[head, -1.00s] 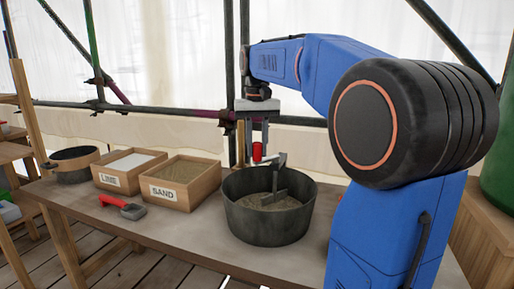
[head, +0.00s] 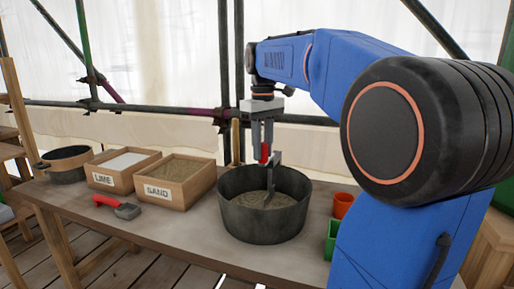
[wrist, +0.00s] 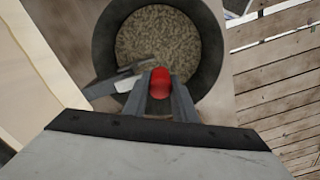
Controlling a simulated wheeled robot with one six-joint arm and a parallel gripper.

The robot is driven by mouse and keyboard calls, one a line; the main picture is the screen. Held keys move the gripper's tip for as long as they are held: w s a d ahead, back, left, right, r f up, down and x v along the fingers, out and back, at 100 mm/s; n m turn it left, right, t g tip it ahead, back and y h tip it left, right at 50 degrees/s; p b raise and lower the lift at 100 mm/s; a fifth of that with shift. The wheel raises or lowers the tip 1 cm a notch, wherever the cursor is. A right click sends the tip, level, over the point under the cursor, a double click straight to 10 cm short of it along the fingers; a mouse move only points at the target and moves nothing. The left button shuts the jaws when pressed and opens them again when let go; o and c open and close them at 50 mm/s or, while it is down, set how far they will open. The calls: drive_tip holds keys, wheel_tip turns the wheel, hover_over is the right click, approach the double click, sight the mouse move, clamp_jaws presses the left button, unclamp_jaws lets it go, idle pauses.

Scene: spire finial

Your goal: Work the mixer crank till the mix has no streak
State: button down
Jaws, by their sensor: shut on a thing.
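The mixer tub (head: 262,218) is a round dark grey pan on the bench, and it also shows in the wrist view (wrist: 208,40). The mix (head: 270,200) inside is grey-brown and grainy; in the wrist view its surface (wrist: 160,38) looks speckled, with no clear streak that I can make out. The crank (head: 273,172) is a grey metal arm reaching down into the mix, with a red handle (head: 264,152). My gripper (head: 262,150) points down over the tub's back part and is shut on the red handle (wrist: 160,83).
A lime box (head: 103,180) and a sand box (head: 158,192) stand left of the tub. A red-handled trowel (head: 118,206) lies in front of them. A dark pot (head: 68,165) is at far left. An orange cup (head: 343,204) and a green container (head: 331,240) stand right.

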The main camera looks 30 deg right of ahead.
drive_tip(key=shift+s+d+n, duration=0.5)
drive_tip(key=shift+d+n, duration=0.35)
drive_tip(key=shift+n, duration=0.7)
drive_tip(key=shift+s+d+n, duration=0.5)
drive_tip(key=shift+d+n, duration=0.3)
drive_tip(key=shift+n, duration=0.8)
drive_tip(key=shift+s+d+n, duration=0.5)
drive_tip(key=shift+d+n, duration=0.35)
drive_tip(key=shift+n, duration=0.7)
drive_tip(key=c, duration=1.5)
unclamp_jaws()
drive_tip(key=shift+o, duration=0.2)
drive_tip(key=shift+r, duration=0.15)
wheel_tip(320, 180, up, 17)
